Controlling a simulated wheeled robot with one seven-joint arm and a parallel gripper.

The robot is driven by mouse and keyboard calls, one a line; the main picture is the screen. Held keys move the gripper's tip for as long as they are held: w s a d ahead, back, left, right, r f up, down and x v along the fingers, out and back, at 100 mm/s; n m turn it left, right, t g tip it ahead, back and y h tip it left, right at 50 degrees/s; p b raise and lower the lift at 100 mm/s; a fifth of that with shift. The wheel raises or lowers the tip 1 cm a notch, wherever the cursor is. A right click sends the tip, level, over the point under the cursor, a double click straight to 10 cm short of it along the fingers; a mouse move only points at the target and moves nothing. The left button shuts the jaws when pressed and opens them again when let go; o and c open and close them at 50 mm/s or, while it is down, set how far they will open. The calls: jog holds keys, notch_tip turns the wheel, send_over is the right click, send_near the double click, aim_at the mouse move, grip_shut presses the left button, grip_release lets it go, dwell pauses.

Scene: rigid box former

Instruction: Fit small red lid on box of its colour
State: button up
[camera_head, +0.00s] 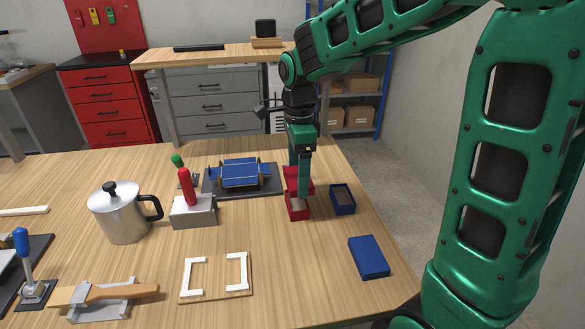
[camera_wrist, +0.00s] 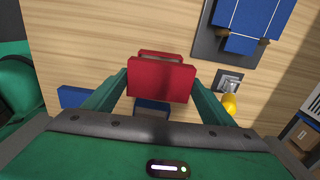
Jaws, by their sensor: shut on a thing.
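My gripper (camera_head: 303,190) points down and is shut on the small red lid (camera_wrist: 162,80), with one finger at each side of it. The lid lies broad face toward the wrist camera. The red box (camera_head: 298,211) stands on the table below, open at its near part in the head view. In the wrist view a strip of the red box (camera_wrist: 160,53) shows past the lid's far edge; the lid hides the rest. The lid looks offset from the box; I cannot tell whether they touch.
An open blue box (camera_head: 343,200) stands just right of the red box, and a blue lid (camera_head: 369,257) lies nearer the right table edge. A dark board with a blue part (camera_head: 240,173) lies left. A grey block with a red handle (camera_head: 193,212) and a metal pot (camera_head: 122,215) stand farther left.

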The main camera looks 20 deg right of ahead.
jog(key=shift+a+f, duration=0.15)
jog(key=shift+f, duration=1.8)
jog(key=shift+f, duration=1.45)
dwell(1.1)
jog(key=o, duration=1.1)
